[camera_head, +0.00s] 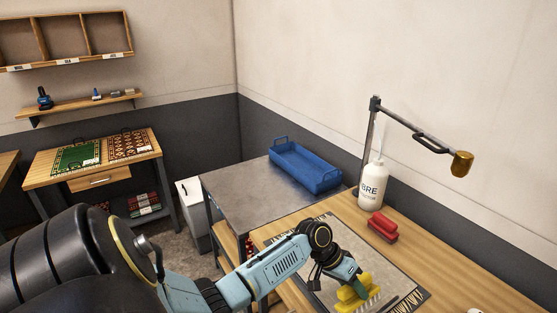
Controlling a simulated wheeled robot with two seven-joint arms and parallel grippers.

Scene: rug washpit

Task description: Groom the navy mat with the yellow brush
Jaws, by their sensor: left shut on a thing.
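My left gripper (352,285) is shut on the yellow brush (358,299) over the mat on the wooden table. The brush shows as a yellow block, partly covered by the gripper and close to the bottom edge of the view. I cannot tell whether it touches the mat. The mat (382,262) shows a pale grey field and a dark, patterned border at its right end. My left arm hides part of its left side, and the frame cuts off its near part. My right gripper is not in view.
A red brush-like block (383,228) and a white bottle (372,186) stand behind the mat, beside a lamp with a brass head (462,164). A blue tray (305,168) sits on the grey table (240,190). The wooden table's right side (455,262) is mostly clear.

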